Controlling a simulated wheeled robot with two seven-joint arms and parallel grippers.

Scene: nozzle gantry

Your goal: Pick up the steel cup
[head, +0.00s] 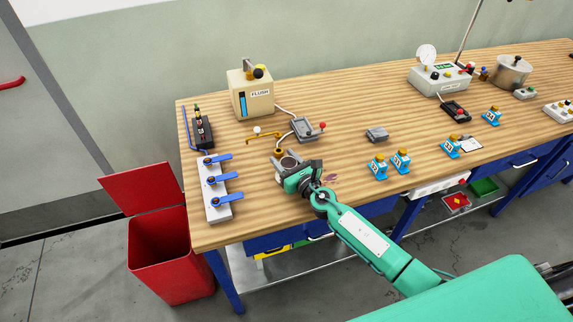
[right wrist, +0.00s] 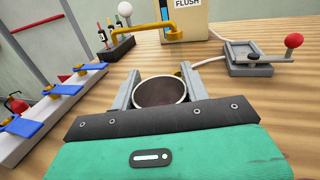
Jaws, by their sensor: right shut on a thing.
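The steel cup (head: 289,163) is a small round open vessel near the front left of the wooden bench. In the right wrist view the cup (right wrist: 160,93) shows its bright rim and dark inside from above. My right gripper (head: 287,164) is shut on the cup, with one grey finger on each side of it; these fingers also show in the right wrist view (right wrist: 160,90). I cannot tell whether the cup touches the bench or hangs just above it. The gripper body hides its lower near side. My left gripper is out of view.
A brass spout (head: 265,139) and the FLUSH box (head: 250,92) stand behind the cup. A strip of blue-handled valves (head: 216,191) lies to the left. A grey block with a red-knobbed lever (head: 306,130) is behind right. A red bin (head: 170,255) stands on the floor.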

